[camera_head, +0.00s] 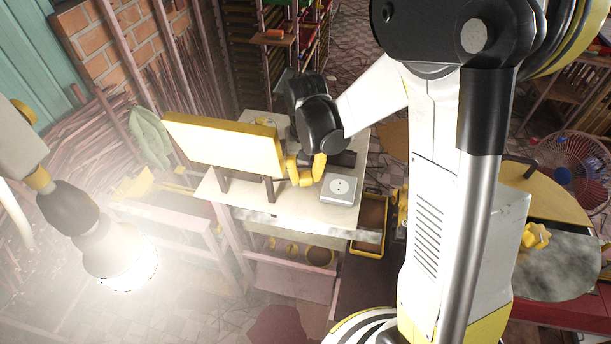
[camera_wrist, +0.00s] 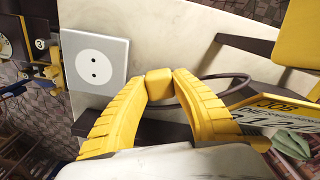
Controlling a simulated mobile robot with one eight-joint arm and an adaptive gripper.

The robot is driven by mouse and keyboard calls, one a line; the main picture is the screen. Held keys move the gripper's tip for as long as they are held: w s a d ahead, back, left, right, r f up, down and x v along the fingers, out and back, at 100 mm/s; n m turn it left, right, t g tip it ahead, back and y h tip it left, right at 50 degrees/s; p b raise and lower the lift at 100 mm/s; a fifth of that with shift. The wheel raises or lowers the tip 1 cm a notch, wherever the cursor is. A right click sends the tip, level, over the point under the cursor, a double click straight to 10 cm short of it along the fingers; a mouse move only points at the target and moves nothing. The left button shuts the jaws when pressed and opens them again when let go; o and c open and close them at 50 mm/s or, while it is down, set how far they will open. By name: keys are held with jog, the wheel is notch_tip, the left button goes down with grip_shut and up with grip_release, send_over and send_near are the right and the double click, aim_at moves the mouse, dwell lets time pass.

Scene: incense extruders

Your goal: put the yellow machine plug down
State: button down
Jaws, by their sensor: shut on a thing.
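My gripper (camera_head: 306,174) is over the pale bench (camera_head: 268,208), beside a grey box with a round white socket (camera_head: 340,188). In the wrist view its two yellow ribbed fingers are shut on the small yellow machine plug (camera_wrist: 160,82). A dark cable curves off to the right of the plug. The socket box (camera_wrist: 95,65) stands left of the plug, apart from it, and its two holes show empty. In the head view the plug is hard to tell from the yellow fingers. The gap between plug and bench top cannot be judged.
A yellow panel (camera_head: 225,145) on dark legs stands on the bench left of my gripper. A glowing lamp (camera_head: 118,262) hangs at the left front. A yellow-edged tray (camera_head: 371,225) is at the bench's right side. Bare bench top lies in front of the panel.

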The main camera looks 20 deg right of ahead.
aim_at(305, 174)
jog(key=shift+f+b, duration=0.55)
jog(key=shift+f, duration=0.05)
jog(key=c, duration=1.2)
grip_release()
jog(key=shift+o, duration=0.2)
jog(key=shift+r, duration=0.1)
notch_tip(305, 174, up, 12)
jog(key=p, duration=0.3)
jog(key=s+r+n+t, duration=0.2)
jog(key=s+r+t, duration=0.5)
jog(key=s, duration=0.6)
jog(key=shift+s+r, duration=0.35)
jog(key=shift+s, duration=0.05)
jog(key=shift+f, duration=0.1)
